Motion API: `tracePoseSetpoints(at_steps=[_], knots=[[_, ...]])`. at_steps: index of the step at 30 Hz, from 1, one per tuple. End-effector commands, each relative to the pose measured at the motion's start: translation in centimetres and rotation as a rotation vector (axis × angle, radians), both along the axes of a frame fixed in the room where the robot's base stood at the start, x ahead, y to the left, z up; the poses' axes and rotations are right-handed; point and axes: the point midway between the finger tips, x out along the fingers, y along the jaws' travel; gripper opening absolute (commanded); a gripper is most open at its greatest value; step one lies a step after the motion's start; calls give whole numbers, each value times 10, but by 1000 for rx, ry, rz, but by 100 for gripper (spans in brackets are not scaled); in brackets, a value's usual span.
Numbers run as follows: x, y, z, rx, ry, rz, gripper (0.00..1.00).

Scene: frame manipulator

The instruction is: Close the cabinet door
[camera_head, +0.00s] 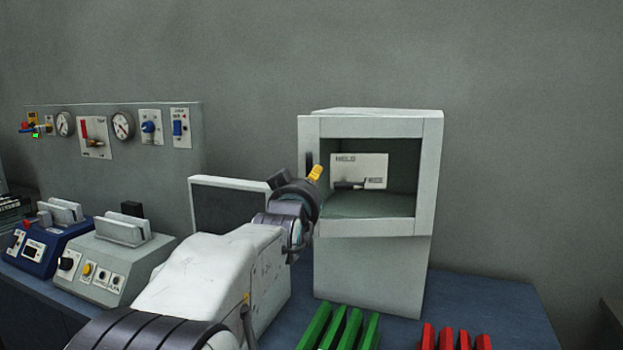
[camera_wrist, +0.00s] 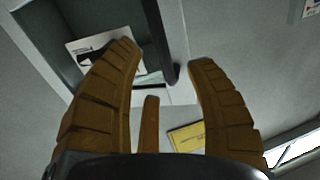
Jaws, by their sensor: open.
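A pale cabinet (camera_head: 429,185) stands on the bench in the head view. Its upper front is a frame around an open-looking dark recess with a white card inside. A black bar handle (camera_head: 309,160) is at the left edge of the cabinet; it also shows in the wrist view (camera_wrist: 160,45). My gripper (camera_head: 315,173) is at the cabinet's left front edge. In the wrist view, its brown fingers (camera_wrist: 165,55) are spread apart, with the handle between their tips in the picture. Contact cannot be seen.
A white-framed dark panel (camera_head: 229,207) stands left of the cabinet, partly behind my arm. Green blocks (camera_head: 335,328) and red blocks (camera_head: 458,338) lie in front. Instrument boxes (camera_head: 105,262) and a gauge panel (camera_head: 185,165) are at the left. The bench right of the cabinet is clear.

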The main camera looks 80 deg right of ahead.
Motion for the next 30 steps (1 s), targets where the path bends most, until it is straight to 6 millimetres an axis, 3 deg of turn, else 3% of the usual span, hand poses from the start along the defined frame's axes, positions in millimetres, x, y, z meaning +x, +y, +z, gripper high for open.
tracePoseSetpoints(at_steps=[12,28,30], knots=[[-2,-46,1,1,-3,0,50],[-2,-54,0,0,-3,0,51],[-2,-54,0,0,-3,0,45]])
